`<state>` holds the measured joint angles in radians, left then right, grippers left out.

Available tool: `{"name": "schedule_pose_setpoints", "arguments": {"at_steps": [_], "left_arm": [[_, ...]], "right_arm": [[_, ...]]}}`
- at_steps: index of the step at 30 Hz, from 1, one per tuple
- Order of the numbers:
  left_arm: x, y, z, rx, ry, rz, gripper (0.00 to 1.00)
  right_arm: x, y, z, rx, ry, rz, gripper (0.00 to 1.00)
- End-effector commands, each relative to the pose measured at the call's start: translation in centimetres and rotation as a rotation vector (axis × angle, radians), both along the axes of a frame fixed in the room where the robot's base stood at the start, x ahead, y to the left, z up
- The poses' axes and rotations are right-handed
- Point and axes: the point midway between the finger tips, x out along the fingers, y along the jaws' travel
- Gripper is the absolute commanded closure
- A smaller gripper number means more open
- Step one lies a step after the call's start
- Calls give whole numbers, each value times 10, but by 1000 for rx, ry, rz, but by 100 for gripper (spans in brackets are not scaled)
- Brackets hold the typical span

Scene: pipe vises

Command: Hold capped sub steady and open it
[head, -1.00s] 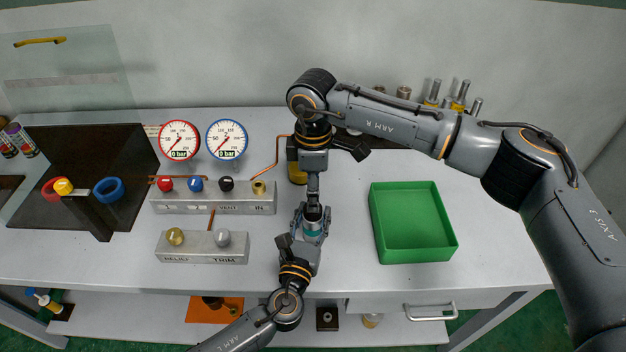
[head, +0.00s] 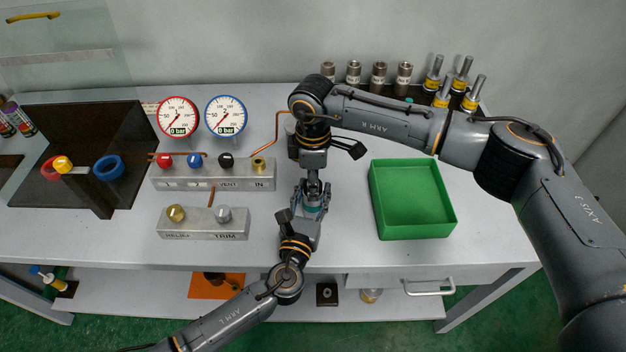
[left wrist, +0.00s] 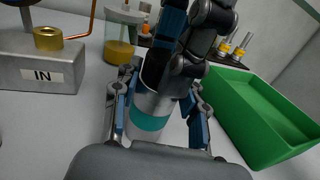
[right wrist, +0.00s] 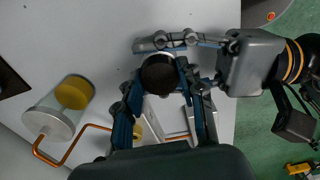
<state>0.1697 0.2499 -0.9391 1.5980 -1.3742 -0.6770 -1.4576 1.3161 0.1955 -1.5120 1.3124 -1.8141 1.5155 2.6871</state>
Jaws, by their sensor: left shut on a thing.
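The capped sub is a pale cylinder with a teal band (left wrist: 150,120) and a dark cap (right wrist: 159,74). It stands roughly upright above the bench front, its band just showing in the head view (head: 314,209). My left gripper (head: 313,200) is shut on the sub's body from the front, one blue-padded finger on each side. My right gripper (head: 313,184) points down from above at the cap. In the right wrist view its two fingers (right wrist: 162,80) lie on either side of the cap; I cannot tell if they press on it.
An open, empty green tray (head: 380,222) sits right of the grippers. A valve block (head: 215,181) and a relief and trim block (head: 202,230) stand to the left. A jar with yellow contents (right wrist: 60,108) stands behind. Several metal fittings (head: 379,72) line the back.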

Motion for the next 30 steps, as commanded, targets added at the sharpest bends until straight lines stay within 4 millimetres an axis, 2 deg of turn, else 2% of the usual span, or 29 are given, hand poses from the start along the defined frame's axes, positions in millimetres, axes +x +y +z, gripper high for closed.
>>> {"name": "schedule_pose_setpoints", "arguments": {"at_steps": [1, 4, 14, 17, 24, 25, 26, 30], "left_arm": [[-1, 0, -2, 2, 3, 0, 100], [-1, 0, -2, 2, 3, 0, 100], [-1, 0, -2, 2, 4, 0, 100], [-1, 0, -2, 2, 4, 0, 100], [-1, 0, -2, 2, 4, 0, 100], [-1, 0, -2, 2, 4, 0, 100], [-1, 0, -2, 2, 4, 0, 100], [-1, 0, -2, 1, 4, 0, 100]], "right_arm": [[0, 0, 0, 0, -1, 0, 58], [0, 0, 0, 0, -1, 0, 39], [0, 0, 2, 0, -1, 0, 39], [1, 0, 9, 1, -2, 0, 39], [0, 0, 40, 1, -2, 0, 39], [0, 0, 42, 0, -1, 0, 39], [0, 0, 44, 0, -1, 0, 43], [-1, 3, 51, 3, 0, 6, 43]]}}
